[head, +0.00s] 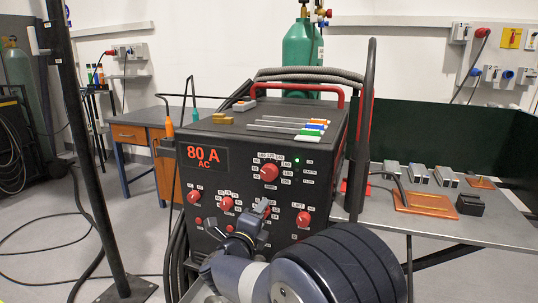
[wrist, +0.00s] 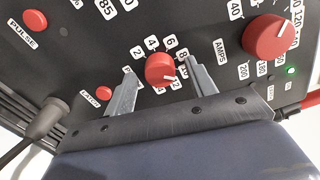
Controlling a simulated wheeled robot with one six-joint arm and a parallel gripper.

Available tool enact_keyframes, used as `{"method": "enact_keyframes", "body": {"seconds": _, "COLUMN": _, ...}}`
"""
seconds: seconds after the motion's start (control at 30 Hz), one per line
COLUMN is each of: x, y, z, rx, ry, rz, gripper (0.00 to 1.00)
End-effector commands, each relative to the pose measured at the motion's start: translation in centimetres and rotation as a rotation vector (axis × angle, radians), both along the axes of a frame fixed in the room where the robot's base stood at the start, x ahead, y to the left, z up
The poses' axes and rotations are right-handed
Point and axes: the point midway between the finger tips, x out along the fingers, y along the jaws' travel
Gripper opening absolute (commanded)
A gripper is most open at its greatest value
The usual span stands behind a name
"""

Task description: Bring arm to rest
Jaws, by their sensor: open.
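My gripper (head: 262,210) is in front of the dark control face of the welding machine (head: 225,181), at its lower middle. In the wrist view my gripper (wrist: 159,65) has its two metal fingers spread wide apart. A red knob (wrist: 160,69) with a numbered scale around it appears between the fingers. The fingers do not visibly touch it, though I cannot tell the exact depth. My arm hides part of the lower panel in the head view.
Other red knobs (head: 269,172) and a red "80 A AC" display (head: 203,156) are on the panel. A black post (head: 86,140) stands at the left. A metal table (head: 430,228) with blocks is at the right. Cables lie on the left floor.

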Motion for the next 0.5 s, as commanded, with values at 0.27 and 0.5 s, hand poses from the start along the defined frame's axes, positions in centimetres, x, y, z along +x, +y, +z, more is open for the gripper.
{"method": "enact_keyframes", "body": {"seconds": 0.27, "x": -0.9, "y": 0.5, "z": 0.1, "rx": -0.010, "ry": 0.004, "rz": 0.003, "gripper": 0.53}}
{"method": "enact_keyframes", "body": {"seconds": 0.5, "x": -4.8, "y": 1.9, "z": 0.1, "rx": -0.012, "ry": 0.004, "rz": 0.005, "gripper": 0.53}}
